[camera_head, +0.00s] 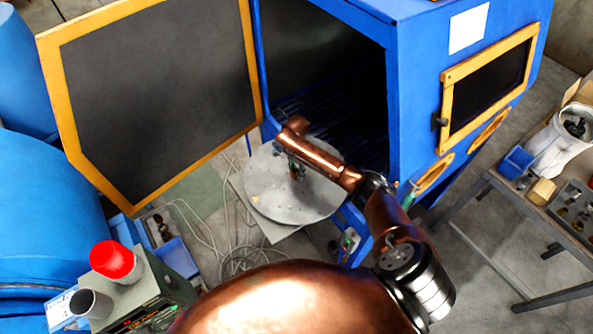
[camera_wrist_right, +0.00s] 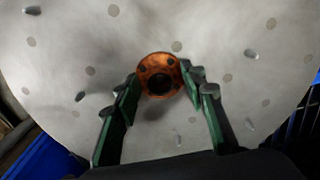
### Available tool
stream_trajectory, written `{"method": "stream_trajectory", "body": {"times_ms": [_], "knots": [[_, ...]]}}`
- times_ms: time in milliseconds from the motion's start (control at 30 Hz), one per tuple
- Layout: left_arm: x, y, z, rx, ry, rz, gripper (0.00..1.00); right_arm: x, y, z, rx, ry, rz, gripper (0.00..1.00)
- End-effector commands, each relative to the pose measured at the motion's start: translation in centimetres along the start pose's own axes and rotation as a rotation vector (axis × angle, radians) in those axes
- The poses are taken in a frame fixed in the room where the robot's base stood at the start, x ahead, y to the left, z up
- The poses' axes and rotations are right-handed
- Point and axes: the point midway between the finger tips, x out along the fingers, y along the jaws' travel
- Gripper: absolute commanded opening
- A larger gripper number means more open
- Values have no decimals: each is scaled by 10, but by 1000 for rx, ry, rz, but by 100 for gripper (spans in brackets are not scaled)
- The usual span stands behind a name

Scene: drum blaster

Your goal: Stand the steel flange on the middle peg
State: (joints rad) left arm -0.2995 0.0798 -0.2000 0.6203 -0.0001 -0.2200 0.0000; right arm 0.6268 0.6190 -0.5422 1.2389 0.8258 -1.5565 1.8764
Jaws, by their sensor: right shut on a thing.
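The flange (camera_wrist_right: 157,64) is a small round ring in the right wrist view. It looks orange-copper rather than steel grey, with a dark centre hole and small holes around its rim. My right gripper (camera_wrist_right: 160,78) has its two green fingers shut on the flange from both sides. In the head view my right gripper (camera_head: 296,171) is over the pale round turntable (camera_head: 300,205). Several short pegs (camera_wrist_right: 251,54) stick up from the turntable, spread around the flange. The middle peg is not seen; the flange and fingers cover that area. My left gripper is not in view.
The turntable is in front of the open blue blasting cabinet (camera_head: 400,100), whose yellow-framed door (camera_head: 160,100) swings out to the left. A bench (camera_head: 505,200) with parts stands at the right.

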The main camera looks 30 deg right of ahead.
Motion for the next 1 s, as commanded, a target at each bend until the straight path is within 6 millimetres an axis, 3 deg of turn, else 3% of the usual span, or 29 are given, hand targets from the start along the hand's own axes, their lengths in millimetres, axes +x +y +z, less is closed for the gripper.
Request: {"method": "stream_trajectory", "body": {"times_ms": [267,633,767,1000], "knots": [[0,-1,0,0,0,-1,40,1,0,0,0,0,1,56],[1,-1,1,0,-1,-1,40,-5,0,0,0,0,-1,56],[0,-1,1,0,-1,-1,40,-23,-1,0,0,-1,-2,56],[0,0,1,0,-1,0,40,-74,-1,0,-1,-1,-3,56]]}}
